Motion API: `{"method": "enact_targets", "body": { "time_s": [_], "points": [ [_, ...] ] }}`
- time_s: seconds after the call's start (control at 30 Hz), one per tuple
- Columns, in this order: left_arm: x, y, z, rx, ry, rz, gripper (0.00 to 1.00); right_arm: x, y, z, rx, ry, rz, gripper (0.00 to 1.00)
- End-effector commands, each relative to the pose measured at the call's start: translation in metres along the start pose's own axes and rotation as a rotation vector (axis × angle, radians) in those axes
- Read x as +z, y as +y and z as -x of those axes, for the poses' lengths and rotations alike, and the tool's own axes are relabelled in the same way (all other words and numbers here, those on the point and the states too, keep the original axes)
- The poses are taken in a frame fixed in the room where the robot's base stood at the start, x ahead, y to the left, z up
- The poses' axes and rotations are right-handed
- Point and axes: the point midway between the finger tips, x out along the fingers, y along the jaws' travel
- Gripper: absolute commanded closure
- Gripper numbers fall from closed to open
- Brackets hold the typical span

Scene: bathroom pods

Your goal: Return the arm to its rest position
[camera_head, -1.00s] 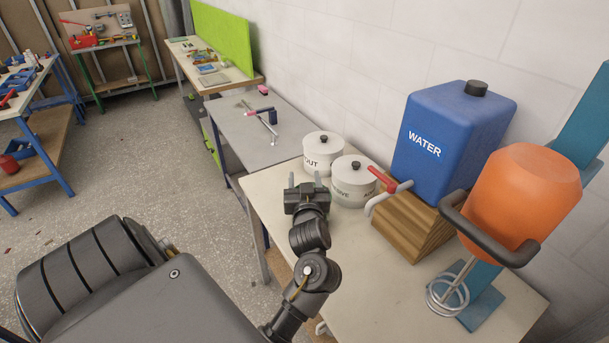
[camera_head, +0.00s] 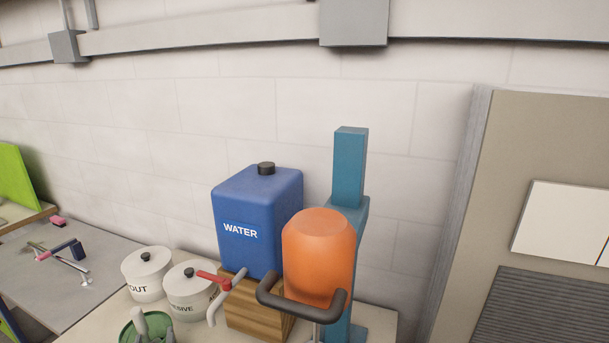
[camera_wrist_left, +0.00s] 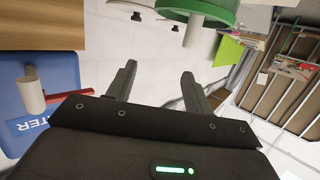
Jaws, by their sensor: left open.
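A green round item (camera_head: 126,331) with a pale peg stands by the fingers in the head view. It also shows at the top of the wrist view (camera_wrist_left: 225,14), beyond the fingertips and apart from them. My right gripper is not in view.
A blue WATER container (camera_head: 286,205) with a red-handled tap (camera_head: 214,279) stands on a wooden block (camera_head: 250,318). An orange container (camera_head: 318,255) on a teal stand (camera_head: 349,165) is right of it. Two white lidded pots (camera_head: 146,287) (camera_head: 189,301) stand left. A grey table (camera_head: 30,275) lies farther left.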

Motion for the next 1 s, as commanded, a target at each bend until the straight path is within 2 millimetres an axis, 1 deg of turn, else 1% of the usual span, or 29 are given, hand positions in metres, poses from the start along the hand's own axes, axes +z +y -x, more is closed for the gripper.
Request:
{"method": "enact_targets", "body": {
  "time_s": [0.03, 0.07, 0.1, 0.17, 0.2, 0.27, 0.3, 0.37, 0.4, 0.5, 0.7, 0.73, 0.8, 0.87, 0.97, 1.0],
  "points": [
    [0.029, 0.011, 0.019, 0.103, -0.104, -0.042, 0.48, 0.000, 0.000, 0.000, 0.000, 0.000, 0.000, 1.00],
    [0.045, 0.018, 0.032, 0.163, -0.169, -0.065, 0.48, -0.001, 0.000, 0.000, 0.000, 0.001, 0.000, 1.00],
    [0.066, 0.026, 0.051, 0.234, -0.258, -0.098, 0.48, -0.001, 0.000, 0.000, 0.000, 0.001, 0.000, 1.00],
    [0.093, 0.033, 0.079, 0.311, -0.379, -0.144, 0.48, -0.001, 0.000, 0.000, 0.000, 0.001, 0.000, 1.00],
    [0.108, 0.034, 0.096, 0.351, -0.449, -0.174, 0.48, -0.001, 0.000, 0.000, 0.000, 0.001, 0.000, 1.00],
    [0.127, 0.035, 0.119, 0.395, -0.541, -0.216, 0.48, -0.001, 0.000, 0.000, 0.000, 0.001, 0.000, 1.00],
    [0.138, 0.033, 0.134, 0.417, -0.598, -0.243, 0.48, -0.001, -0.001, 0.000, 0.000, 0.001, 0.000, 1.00],
    [0.151, 0.030, 0.154, 0.442, -0.671, -0.280, 0.48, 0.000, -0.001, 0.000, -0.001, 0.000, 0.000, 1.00],
    [0.160, 0.026, 0.167, 0.455, -0.719, -0.305, 0.48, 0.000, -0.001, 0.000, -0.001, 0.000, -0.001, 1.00],
    [0.176, 0.018, 0.197, 0.479, -0.823, -0.364, 0.48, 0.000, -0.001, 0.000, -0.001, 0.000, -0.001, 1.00],
    [0.201, -0.006, 0.250, 0.498, -1.005, -0.482, 0.48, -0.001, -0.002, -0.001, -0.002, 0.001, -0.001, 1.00],
    [0.215, -0.002, 0.241, 0.496, -1.004, -0.477, 0.48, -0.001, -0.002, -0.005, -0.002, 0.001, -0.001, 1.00],
    [0.237, 0.002, 0.232, 0.497, -1.010, -0.477, 0.48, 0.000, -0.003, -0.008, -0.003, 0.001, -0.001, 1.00],
    [0.256, 0.005, 0.225, 0.497, -1.016, -0.479, 0.48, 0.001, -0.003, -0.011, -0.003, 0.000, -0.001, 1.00],
    [0.291, 0.009, 0.214, 0.497, -1.027, -0.482, 0.48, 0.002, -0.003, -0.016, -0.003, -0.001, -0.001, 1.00],
    [0.306, 0.010, 0.210, 0.498, -1.032, -0.484, 0.48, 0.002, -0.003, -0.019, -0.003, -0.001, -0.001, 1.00]
  ]
}}
